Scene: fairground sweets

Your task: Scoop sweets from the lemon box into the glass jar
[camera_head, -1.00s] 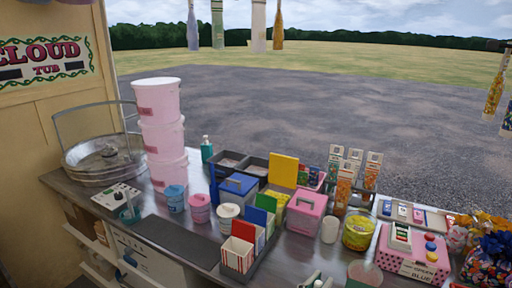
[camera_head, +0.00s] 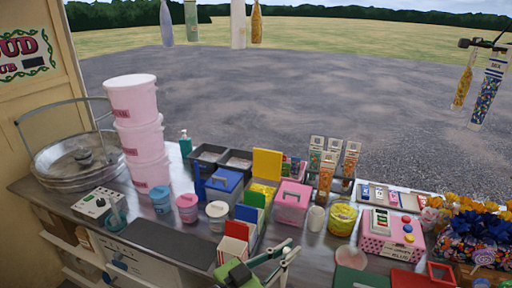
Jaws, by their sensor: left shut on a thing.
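The lemon box (camera_head: 264,198) stands mid-counter with its yellow lid (camera_head: 267,164) raised and yellow sweets inside. A small pale vessel (camera_head: 317,218) stands right of the pink box; a round jar (camera_head: 342,221) with yellow contents is beside it. I cannot tell which of the two is the glass jar. My left gripper (camera_head: 287,257) is at the bottom middle, in front of the pink box and apart from the lemon box. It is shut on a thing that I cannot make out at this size. My right gripper is not in view.
A blue box (camera_head: 223,184) and a pink box (camera_head: 292,201) flank the lemon box. Striped paper bags (camera_head: 232,247) stand in front of it. Tall pink tubs (camera_head: 147,173) are stacked at the left. A pink case (camera_head: 388,244) stands at the right.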

